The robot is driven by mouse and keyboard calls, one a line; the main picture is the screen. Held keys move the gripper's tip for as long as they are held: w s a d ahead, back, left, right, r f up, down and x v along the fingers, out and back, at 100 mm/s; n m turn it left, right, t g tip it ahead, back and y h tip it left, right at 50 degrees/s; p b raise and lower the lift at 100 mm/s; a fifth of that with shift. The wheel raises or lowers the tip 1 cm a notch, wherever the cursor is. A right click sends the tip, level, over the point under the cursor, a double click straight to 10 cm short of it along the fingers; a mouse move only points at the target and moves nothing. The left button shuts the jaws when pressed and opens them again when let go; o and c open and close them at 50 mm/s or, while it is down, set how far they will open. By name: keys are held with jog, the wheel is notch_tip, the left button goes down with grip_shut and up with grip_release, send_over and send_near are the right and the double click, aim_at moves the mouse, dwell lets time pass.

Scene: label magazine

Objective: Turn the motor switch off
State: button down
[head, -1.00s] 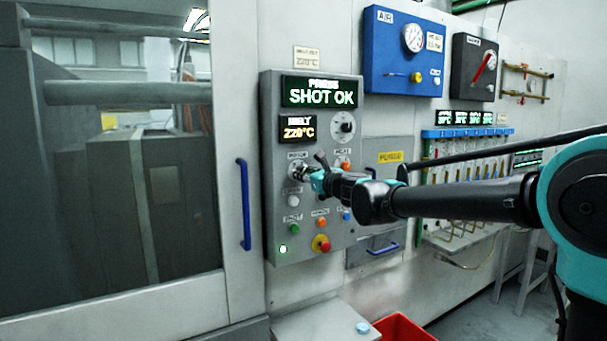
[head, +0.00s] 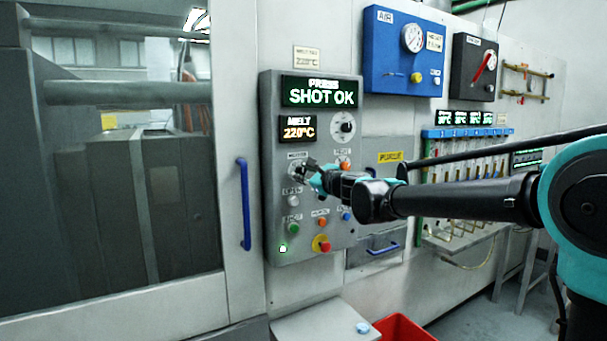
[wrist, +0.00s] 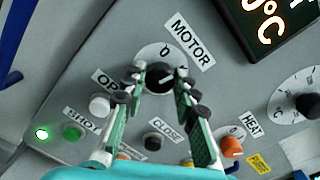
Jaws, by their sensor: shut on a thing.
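The motor switch (wrist: 157,74) is a black knob with a white pointer mark on a round pale plate, below the MOTOR label (wrist: 190,40). A 0 is printed on the plate at the label side. My gripper (wrist: 161,76) is shut on the knob, with one dark fingertip on each side of it. In the head view, my gripper (head: 307,170) reaches the grey control panel (head: 268,150) from the right and hides most of the switch. The exact pointer direction is hard to read between the fingers.
Close by are the white OPEN button (wrist: 100,105), the black CLOSE button (wrist: 153,140), a green button (wrist: 73,132) and the orange HEAT knob (wrist: 232,147). A lit green lamp (head: 283,248) and red emergency button (head: 321,243) sit lower. A blue door handle (head: 243,204) stands left.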

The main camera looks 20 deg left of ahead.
jog(key=n, duration=0.4)
jog(key=shift+n, duration=0.3)
jog(key=shift+s+n, duration=0.1)
jog(key=shift+n, duration=2.1)
jog(key=c, duration=1.2)
grip_release()
jog(key=v, duration=1.2)
jog(key=shift+a, duration=0.1)
